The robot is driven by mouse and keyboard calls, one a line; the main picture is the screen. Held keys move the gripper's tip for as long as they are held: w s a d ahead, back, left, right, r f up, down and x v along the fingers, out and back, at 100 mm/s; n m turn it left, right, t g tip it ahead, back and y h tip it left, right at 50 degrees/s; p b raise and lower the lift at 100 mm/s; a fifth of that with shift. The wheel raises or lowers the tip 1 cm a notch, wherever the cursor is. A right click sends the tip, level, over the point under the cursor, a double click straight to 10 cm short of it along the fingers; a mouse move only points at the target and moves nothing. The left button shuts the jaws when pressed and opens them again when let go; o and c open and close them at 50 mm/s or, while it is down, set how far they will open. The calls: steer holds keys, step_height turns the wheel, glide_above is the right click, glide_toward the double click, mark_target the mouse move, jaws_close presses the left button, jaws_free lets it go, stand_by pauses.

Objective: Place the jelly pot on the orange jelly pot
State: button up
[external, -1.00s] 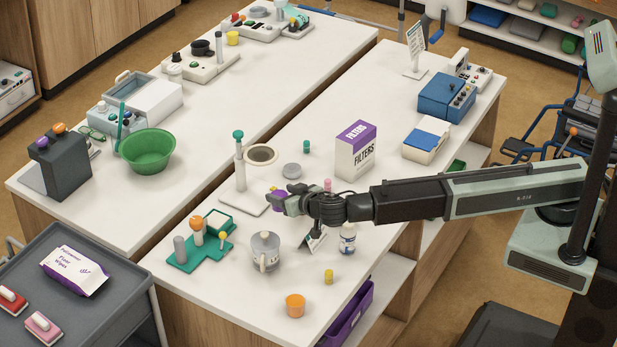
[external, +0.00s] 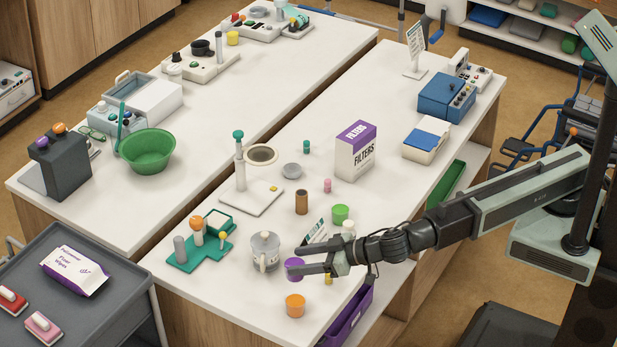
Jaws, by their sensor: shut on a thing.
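The purple jelly pot (external: 293,264) is between the fingers of my gripper (external: 300,261), which is shut on it. One finger partly covers the pot. The orange jelly pot (external: 295,305) stands upright on the front part of the near white table, clear of my gripper. In the picture the purple pot is just above the orange one, with a gap between them. I cannot tell exactly how high the purple pot is over the table.
A lidded clear mug (external: 265,252) stands close left of my gripper. A green pot (external: 340,214), a brown cylinder (external: 301,203) and a white bottle (external: 349,229) stand behind it. A small yellow item (external: 328,280) is partly hidden under my gripper. The table's front edge is near.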

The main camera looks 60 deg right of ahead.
step_height(320, 180, down, 8)
steer(key=b, duration=0.8)
steer(key=shift+f, duration=0.25)
steer(key=shift+r, duration=0.25)
steer(key=shift+f, duration=0.25)
steer(key=o, duration=1.4)
steer(key=shift+r, duration=0.1)
steer(key=shift+r, duration=0.1)
steer(key=shift+s+d+r+p, duration=0.15)
steer(key=shift+s+r+p, duration=0.05)
steer(key=shift+r+p, duration=0.1)
steer(key=p+v, duration=0.4)
steer(key=v, duration=0.7)
steer(key=shift+s+d, duration=0.1)
steer(key=shift+s, duration=0.1)
